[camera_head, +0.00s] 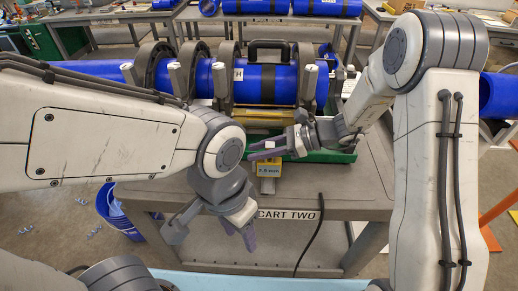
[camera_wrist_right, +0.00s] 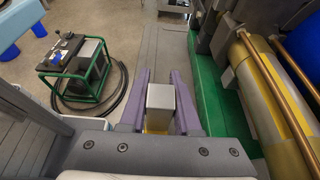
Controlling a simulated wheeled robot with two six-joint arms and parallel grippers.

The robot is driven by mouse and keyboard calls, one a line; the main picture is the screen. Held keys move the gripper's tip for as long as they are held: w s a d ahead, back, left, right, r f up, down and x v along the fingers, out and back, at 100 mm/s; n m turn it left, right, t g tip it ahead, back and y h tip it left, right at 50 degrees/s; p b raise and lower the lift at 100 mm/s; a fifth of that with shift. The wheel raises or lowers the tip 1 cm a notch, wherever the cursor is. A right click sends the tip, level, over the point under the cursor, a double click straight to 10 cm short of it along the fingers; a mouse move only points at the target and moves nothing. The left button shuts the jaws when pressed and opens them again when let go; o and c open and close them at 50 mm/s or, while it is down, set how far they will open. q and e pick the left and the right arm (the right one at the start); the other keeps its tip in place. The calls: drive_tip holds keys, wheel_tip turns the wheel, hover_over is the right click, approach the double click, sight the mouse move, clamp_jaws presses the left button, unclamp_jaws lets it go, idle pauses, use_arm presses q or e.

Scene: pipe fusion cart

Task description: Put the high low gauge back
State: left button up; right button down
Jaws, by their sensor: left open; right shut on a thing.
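The high low gauge (camera_head: 268,169) is a small yellow piece with a grey end and a printed label, at the front edge of the cart top. My right gripper (camera_head: 266,149) is shut on it from the right. In the right wrist view, the gauge's grey end (camera_wrist_right: 161,100) sits between the purple fingers, with a little yellow below. Whether its lower end touches the cart is hard to tell. My left gripper (camera_head: 212,236) is open and empty, low in front of the cart edge.
Cart two (camera_head: 350,195) carries blue pipe (camera_head: 265,80) in dark clamps, with a green tray (camera_head: 320,157) below. A black cable (camera_head: 313,235) hangs at the cart's front. A blue bucket (camera_head: 115,212) stands on the floor at left. A green-framed machine (camera_wrist_right: 78,68) stands on the floor.

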drive_tip(key=shift+f, duration=0.1)
drive_tip(key=c, duration=0.6)
unclamp_jaws()
